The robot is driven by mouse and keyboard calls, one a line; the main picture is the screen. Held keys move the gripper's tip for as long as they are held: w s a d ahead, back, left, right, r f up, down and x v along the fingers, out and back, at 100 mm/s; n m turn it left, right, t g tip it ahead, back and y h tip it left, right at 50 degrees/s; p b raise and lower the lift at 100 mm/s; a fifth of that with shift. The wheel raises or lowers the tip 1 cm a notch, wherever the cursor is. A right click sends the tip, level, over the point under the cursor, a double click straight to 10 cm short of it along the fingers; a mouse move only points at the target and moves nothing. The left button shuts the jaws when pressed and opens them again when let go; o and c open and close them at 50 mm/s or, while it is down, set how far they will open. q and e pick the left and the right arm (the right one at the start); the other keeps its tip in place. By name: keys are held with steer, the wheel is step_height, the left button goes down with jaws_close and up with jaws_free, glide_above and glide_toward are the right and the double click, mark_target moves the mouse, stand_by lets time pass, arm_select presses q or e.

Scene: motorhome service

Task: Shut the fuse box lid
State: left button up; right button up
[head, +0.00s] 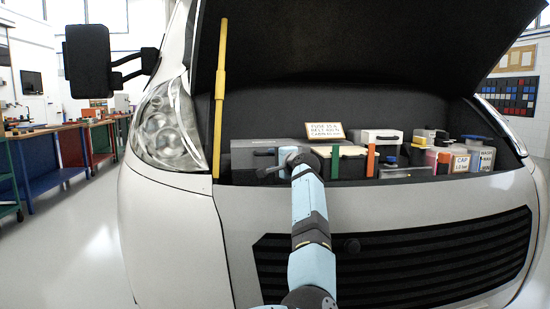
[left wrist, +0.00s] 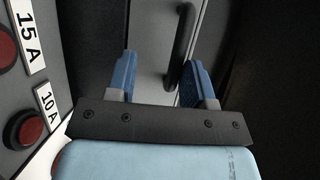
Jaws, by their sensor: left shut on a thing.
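A grey box (head: 262,153) with a dark handle sits at the left end of the engine bay. My left gripper (head: 277,168) is at its right front, with my arm coming up from below. In the left wrist view, a light grey panel (left wrist: 151,50), which looks like the fuse box lid, carries a black bar handle (left wrist: 184,42). The exact grip point is hidden. My right gripper is not in view.
Red round knobs (left wrist: 28,128) with "15 A" and "10 A" labels are close to the left finger. A yellow prop rod (head: 219,100) rises left of the box to the raised hood (head: 330,50). A small sign (head: 325,130) and several containers crowd the bay to the right.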

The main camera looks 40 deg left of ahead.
arm_select(q)
steer(key=shift+f, duration=0.2)
steer(key=shift+d, duration=0.25)
steer(key=p+v, duration=0.1)
steer(key=v, duration=0.5)
steer(key=p+v, duration=0.1)
steer(key=v, duration=0.2)
steer(key=shift+r+p, duration=0.25)
steer(key=shift+p, duration=0.1)
steer(key=v, duration=0.3)
steer(key=shift+s+d+p, duration=0.1)
steer(key=shift+d+p, duration=0.15)
steer(key=shift+p, duration=0.05)
steer(key=shift+s+d, duration=0.1)
steer(key=shift+d, duration=0.25)
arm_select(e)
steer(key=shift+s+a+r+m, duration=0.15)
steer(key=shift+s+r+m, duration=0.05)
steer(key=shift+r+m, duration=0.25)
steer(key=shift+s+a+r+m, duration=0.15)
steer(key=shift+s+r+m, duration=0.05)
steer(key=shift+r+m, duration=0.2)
arm_select(q)
steer(key=shift+r, duration=0.1)
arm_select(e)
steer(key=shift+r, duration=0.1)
